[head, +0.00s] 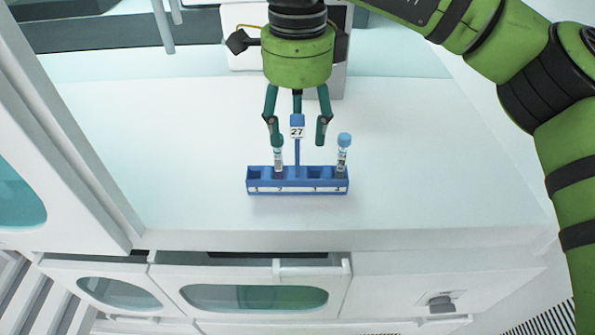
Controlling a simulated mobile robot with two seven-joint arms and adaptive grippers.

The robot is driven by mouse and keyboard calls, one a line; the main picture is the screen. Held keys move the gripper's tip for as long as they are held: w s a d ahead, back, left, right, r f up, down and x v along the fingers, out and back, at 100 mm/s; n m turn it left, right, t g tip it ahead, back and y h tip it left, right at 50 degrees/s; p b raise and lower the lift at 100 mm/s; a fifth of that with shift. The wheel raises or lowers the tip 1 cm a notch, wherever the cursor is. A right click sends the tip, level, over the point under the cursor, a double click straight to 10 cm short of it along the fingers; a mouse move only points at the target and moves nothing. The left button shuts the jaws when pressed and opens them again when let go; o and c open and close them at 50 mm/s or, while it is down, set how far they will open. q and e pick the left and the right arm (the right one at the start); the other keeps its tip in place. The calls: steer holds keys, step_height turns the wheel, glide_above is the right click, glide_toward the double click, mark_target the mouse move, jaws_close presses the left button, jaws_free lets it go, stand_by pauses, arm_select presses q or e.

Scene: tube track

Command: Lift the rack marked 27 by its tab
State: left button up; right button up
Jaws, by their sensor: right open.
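The blue rack (297,186) stands on the white counter, long side facing me. A thin blue post rises from its middle to a tab (297,121) with a white label reading 27. One tube (278,158) stands in the rack left of the post; its top is near or behind the left finger. A tube with a light blue cap (344,152) stands near the right end. My right gripper (298,142) points down from above, open, with its fingers on either side of the tab and post. Whether they touch anything is hard to tell. My left gripper is not in view.
The white counter (190,165) is clear around the rack, with its front edge below. A grey-white device (247,50) stands behind the gripper. Cabinets with tinted windows (255,298) are under the counter, and a white panel (60,130) rises at the left.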

jaws_close()
steer(key=shift+r, duration=0.15)
